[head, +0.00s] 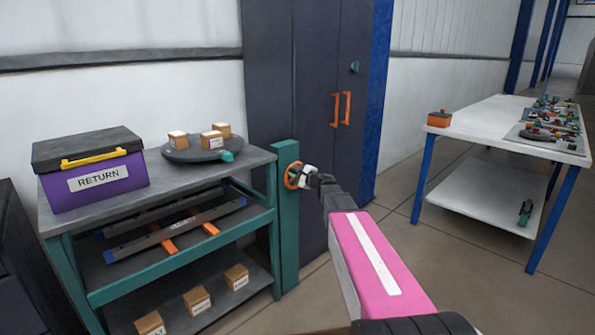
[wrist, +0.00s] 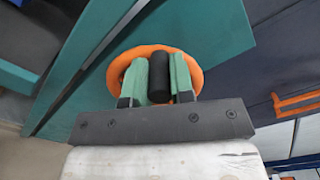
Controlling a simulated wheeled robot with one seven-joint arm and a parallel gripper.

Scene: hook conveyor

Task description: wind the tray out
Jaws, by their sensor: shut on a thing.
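An orange handwheel (head: 291,178) is mounted on a teal post (head: 285,230) at the right end of the workbench. The orange handwheel also shows in the wrist view (wrist: 195,75), with a black crank knob (wrist: 158,76) on it. My gripper (head: 300,172) is at the wheel, its green-padded fingers (wrist: 160,80) shut on the knob. A round dark tray (head: 190,155) with a teal tab and a few small labelled boxes (head: 211,138) sits on the bench top, left of the post. In the head view my gripper partly hides the wheel.
A purple RETURN box (head: 98,185) stands on the left of the bench (head: 160,188). Bars lie on the middle shelf, and labelled boxes (head: 197,300) on the bottom one. A dark cabinet (head: 315,85) stands behind the post. A white table (head: 480,123) with small parts is at right, with clear floor before it.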

